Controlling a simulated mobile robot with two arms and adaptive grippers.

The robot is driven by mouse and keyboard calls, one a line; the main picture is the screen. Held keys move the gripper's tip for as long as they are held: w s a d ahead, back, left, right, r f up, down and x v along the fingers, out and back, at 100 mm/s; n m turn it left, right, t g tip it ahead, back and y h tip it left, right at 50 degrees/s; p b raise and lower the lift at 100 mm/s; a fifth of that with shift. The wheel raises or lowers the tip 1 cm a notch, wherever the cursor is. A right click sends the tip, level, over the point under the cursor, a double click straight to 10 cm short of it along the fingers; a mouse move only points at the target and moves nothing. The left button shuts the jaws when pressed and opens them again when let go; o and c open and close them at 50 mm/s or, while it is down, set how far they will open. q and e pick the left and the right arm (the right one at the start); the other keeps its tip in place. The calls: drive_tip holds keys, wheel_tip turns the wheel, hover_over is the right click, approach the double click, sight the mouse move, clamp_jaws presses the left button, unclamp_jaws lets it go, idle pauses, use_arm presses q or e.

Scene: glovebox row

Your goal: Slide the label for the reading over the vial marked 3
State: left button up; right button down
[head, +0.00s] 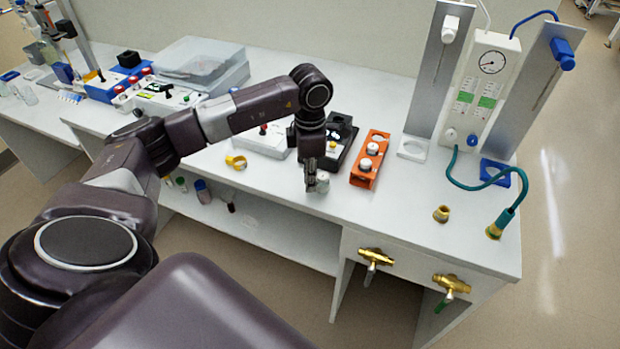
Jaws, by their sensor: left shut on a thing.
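My left gripper (311,184) points down over the front part of the bench and is shut on a small pale thing (323,182), mostly hidden by the fingers; I cannot tell if it is a vial or a label. An orange rack (358,179) to its right holds white-capped vials (372,149); no number is readable. A round dial gauge (491,62) sits on a white panel with small green and white tags (487,102); its reading is too small to tell. A yellow ring (236,162) lies on the bench left of the gripper. My right gripper is not in view.
A black device (340,132) stands behind the gripper. Two tall grey plates (437,65) flank the panel at right. A teal hose (504,217) ends near a brass fitting (441,214). Brass valves (375,257) stick out below the front edge. Bench between rack and fitting is clear.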

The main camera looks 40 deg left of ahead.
use_arm(q)
drive_tip(key=o, duration=0.8)
wheel_tip(320, 180, up, 12)
idle(0.7)
